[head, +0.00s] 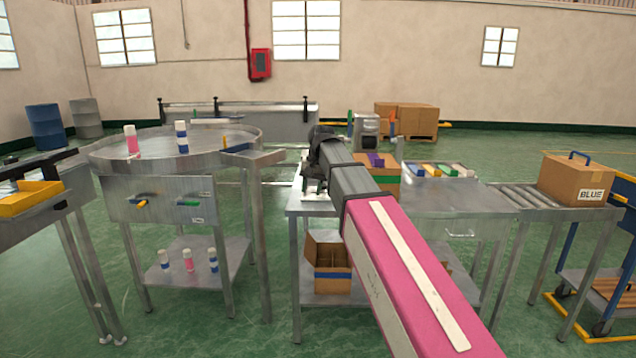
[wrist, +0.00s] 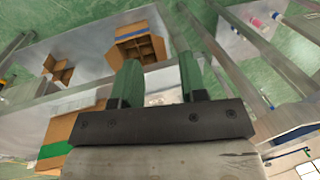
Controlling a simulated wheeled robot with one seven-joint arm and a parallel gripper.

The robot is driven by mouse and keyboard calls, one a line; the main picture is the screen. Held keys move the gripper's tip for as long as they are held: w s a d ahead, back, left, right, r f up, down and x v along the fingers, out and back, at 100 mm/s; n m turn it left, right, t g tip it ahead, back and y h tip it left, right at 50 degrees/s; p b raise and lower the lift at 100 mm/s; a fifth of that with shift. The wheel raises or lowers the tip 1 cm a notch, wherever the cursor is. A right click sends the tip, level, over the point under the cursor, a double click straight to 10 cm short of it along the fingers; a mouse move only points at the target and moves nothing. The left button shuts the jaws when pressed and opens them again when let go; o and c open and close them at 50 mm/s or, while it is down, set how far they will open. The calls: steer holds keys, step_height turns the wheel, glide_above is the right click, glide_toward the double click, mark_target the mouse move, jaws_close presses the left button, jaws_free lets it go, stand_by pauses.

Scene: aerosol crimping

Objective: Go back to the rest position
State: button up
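My arm reaches forward from the lower right of the head view, over the middle metal table (head: 300,206). My gripper (head: 316,180) is at its far end, dark and small there, above the table's left part. In the wrist view its two green fingers stand apart, with no object held between them (wrist: 160,72). Past the fingers, an open cardboard box with dividers (wrist: 138,48) shows below. The arm hides part of the table and what stands behind it.
A round metal table (head: 105,158) at left carries a pink-and-white can (head: 131,140) and a blue-and-white can (head: 182,138). A divided box (head: 327,265) sits on the lower shelf. A cardboard box marked BLUE (head: 576,182) stands on the roller conveyor (head: 515,196) at right.

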steer(key=s+d+f, duration=0.6)
steer(key=d+f, duration=0.1)
steer(key=f, duration=0.5)
steer(key=s+d+f+h, duration=0.1)
steer(key=s+d+f, duration=0.5)
steer(key=f, duration=0.6)
steer(key=s+d+f+h, duration=0.1)
steer(key=s+d+f, duration=0.6)
steer(key=f, duration=0.5)
steer(key=shift+d, duration=0.6)
